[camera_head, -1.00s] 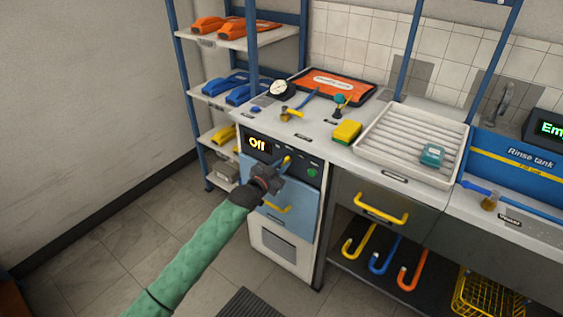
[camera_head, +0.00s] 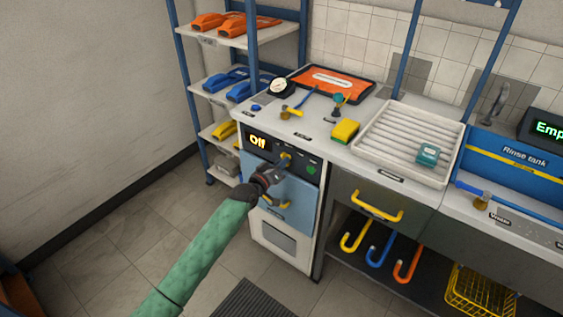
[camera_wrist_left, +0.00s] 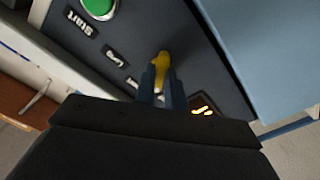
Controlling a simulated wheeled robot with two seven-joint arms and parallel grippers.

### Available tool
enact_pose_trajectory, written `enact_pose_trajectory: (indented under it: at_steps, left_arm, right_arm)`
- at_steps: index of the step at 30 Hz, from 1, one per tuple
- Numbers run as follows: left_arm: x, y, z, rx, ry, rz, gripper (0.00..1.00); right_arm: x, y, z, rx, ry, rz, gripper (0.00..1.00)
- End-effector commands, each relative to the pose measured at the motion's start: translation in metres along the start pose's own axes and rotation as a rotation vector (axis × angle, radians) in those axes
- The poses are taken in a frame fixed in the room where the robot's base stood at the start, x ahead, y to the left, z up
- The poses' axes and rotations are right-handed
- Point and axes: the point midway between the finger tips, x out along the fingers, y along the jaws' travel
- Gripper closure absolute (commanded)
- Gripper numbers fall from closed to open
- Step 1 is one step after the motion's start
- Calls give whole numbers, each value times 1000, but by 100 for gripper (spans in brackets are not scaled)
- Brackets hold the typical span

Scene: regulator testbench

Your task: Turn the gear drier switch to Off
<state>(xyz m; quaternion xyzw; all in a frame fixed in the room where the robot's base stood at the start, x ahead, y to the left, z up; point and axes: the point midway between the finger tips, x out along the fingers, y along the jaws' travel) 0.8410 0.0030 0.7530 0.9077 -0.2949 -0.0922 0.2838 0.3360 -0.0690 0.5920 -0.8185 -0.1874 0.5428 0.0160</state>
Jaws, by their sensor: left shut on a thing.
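The gear drier (camera_head: 292,192) stands under the left end of the bench, with a blue door and a dark control panel. Its display (camera_head: 258,141) reads "Off". The yellow switch (camera_head: 286,157) sits on the panel right of the display; in the left wrist view the switch (camera_wrist_left: 162,66) shows at the fingertips. My left gripper (camera_head: 281,165) is at the panel, shut on the switch, and its fingers (camera_wrist_left: 161,85) partly hide it. My right gripper is in neither view.
A green start button (camera_head: 311,170) is right of the switch. A yellow door handle (camera_head: 276,203) is just below my left gripper. A yellow drawer handle (camera_head: 378,208) juts out to the right. Blue shelving (camera_head: 183,72) stands at the left. The floor in front is open.

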Motion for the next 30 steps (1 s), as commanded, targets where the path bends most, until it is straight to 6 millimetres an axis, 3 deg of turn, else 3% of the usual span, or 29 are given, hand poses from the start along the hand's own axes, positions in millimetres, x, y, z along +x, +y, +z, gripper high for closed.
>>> enact_pose_trajectory:
  at_steps: [12,30]
  left_arm:
    - [0,-1,1,-233,-1,-2,100]
    - [0,-1,1,-283,-1,-2,100]
  right_arm:
    - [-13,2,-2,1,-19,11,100]
    - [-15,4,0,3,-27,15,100]
